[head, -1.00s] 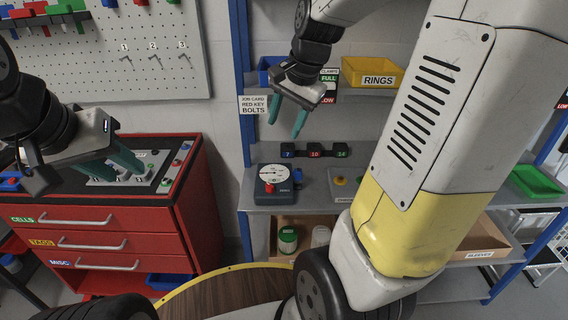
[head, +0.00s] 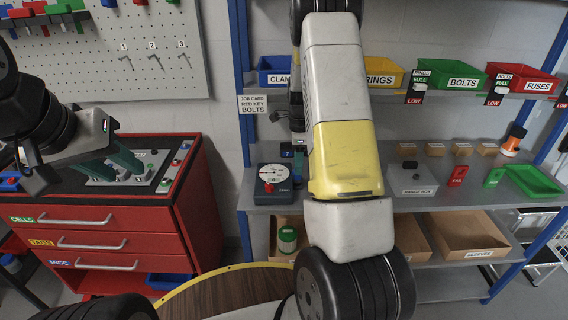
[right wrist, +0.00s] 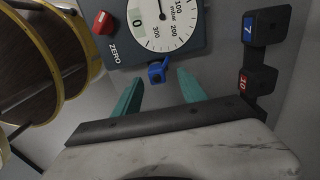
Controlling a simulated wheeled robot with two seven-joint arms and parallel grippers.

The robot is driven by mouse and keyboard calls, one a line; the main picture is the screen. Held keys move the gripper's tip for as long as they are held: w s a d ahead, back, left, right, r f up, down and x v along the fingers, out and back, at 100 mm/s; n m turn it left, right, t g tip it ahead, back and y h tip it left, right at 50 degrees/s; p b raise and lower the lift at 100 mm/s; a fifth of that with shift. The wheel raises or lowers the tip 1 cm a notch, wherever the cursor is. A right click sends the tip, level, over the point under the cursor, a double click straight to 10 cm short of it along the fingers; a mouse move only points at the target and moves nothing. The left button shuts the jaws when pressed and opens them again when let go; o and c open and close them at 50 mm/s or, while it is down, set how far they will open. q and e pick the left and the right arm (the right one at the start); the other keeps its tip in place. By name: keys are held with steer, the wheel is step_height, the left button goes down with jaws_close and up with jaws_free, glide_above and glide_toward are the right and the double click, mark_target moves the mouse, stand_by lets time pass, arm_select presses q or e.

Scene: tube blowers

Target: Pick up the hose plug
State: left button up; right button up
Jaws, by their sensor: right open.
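A small blue fitting (right wrist: 158,70), which looks like the hose plug, sits at the near edge of the gauge box (right wrist: 160,25) in the right wrist view. My right gripper (right wrist: 158,92) is open, its teal fingers apart on either side below the fitting, with nothing between them. The gauge box (head: 273,185) shows there on the shelf, left of my arm. My left gripper (head: 127,172) is open and empty over the red cabinet's top.
Blocks marked 7 (right wrist: 264,24) and 10 (right wrist: 257,80) stand right of the gauge box. A red cabinet (head: 115,240) is at left. A round wooden table (head: 225,292) is in front.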

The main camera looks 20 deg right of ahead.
steer(key=f, duration=0.4)
steer(key=shift+s+a+f, duration=0.1)
steer(key=shift+s+f, duration=0.1)
steer(key=shift+f, duration=0.15)
jaws_close()
